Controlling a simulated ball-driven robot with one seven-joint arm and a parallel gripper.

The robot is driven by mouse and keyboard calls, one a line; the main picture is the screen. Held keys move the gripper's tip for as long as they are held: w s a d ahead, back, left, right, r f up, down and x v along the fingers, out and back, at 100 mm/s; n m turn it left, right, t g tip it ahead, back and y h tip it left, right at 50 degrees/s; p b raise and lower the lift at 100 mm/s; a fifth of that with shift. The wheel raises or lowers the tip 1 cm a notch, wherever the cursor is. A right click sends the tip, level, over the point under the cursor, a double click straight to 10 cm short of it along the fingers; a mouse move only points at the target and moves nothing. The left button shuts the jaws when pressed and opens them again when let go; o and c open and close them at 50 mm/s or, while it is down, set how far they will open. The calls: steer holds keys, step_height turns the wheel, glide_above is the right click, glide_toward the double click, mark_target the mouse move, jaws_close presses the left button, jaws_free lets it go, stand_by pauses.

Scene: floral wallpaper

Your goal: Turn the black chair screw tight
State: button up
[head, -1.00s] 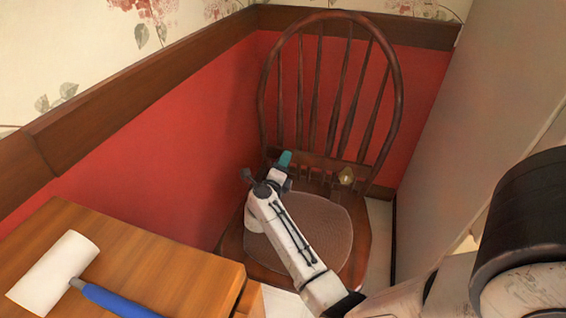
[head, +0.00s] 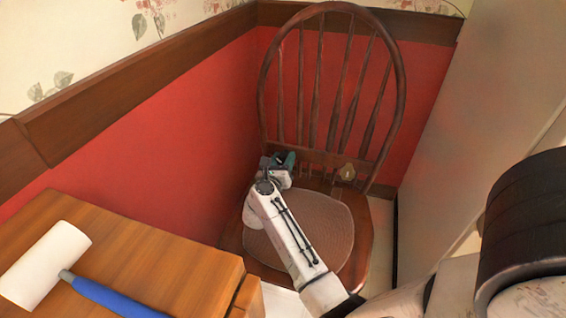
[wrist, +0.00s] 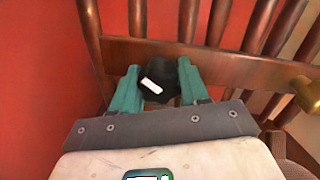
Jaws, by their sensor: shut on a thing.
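The wooden chair (head: 330,100) stands in the corner with a patterned seat pad (head: 305,232). My gripper (head: 280,160) is at the lower left of its backrest, just above the seat. In the wrist view the teal fingers of my gripper (wrist: 160,85) stand on both sides of the black screw (wrist: 155,72), which has a white mark on its face. The gripper is shut on this screw, at the chair's lower back rail (wrist: 185,52). A brass-coloured screw (head: 347,172) sits on the same rail to the right, and it also shows in the wrist view (wrist: 304,92).
A wooden cabinet top (head: 150,265) is at the lower left, with a white-headed mallet (head: 45,265) with a blue handle on it. A red wall (head: 180,150) is close on the left, and a grey panel (head: 430,140) rises on the right.

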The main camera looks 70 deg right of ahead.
steer(key=m+b, duration=0.1)
steer(key=m, duration=0.2)
steer(key=m+b, duration=0.1)
steer(key=m, duration=0.1)
steer(key=shift+f+b, duration=0.3)
steer(key=shift+f, duration=0.05)
steer(key=shift+r+m+b, duration=0.1)
steer(key=shift+m+b, duration=0.7)
steer(key=shift+m, duration=0.9)
steer(key=o, duration=1)
steer(key=shift+w+r, duration=0.1)
steer(key=shift+r, duration=0.05)
steer(key=shift+o, duration=0.2)
steer(key=a, duration=0.3)
steer(key=a+p, duration=0.1)
steer(key=a, duration=0.3)
steer(key=s+a+p, duration=0.1)
steer(key=a, duration=0.2)
steer(key=shift+a, duration=0.35)
steer(key=shift+w, duration=0.1)
